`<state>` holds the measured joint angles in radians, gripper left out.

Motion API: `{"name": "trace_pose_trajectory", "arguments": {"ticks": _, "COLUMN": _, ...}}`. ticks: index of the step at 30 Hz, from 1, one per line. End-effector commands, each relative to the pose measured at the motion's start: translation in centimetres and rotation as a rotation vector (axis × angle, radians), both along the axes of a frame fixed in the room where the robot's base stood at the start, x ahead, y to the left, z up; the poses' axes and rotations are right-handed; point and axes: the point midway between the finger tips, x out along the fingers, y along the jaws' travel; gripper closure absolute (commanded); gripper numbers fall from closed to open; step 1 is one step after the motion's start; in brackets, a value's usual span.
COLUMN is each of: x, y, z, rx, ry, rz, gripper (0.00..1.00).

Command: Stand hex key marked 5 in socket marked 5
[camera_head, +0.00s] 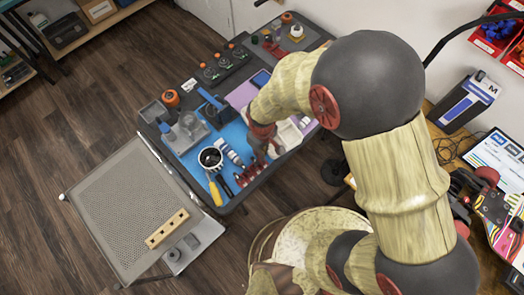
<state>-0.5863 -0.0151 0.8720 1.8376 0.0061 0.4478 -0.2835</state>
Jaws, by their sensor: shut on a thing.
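My gripper (262,152) is over the right part of the blue mat (205,150) on the grey workbench, reaching in from the right. It is shut on a thin thing, which looks like a hex key but is mostly hidden by the fingers; no marking can be read. Several small red and dark pieces (243,177) lie just left of and below the fingertips; they may be hex keys.
The perforated panel (125,200) adjoins the workbench at its left. A round cup (210,157), a yellow-handled screwdriver (215,193), a white-and-blue tube (229,153) and a grey device (186,132) stand or lie left of my gripper. Most of the panel is clear.

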Motion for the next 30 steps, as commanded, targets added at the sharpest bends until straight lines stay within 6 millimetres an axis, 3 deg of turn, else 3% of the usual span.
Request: {"name": "trace_pose_trajectory", "arguments": {"ticks": 30, "x": 0.0, "y": 0.0, "z": -1.8, "rx": 0.000, "ry": 0.000, "rz": 0.000, "gripper": 1.00}}
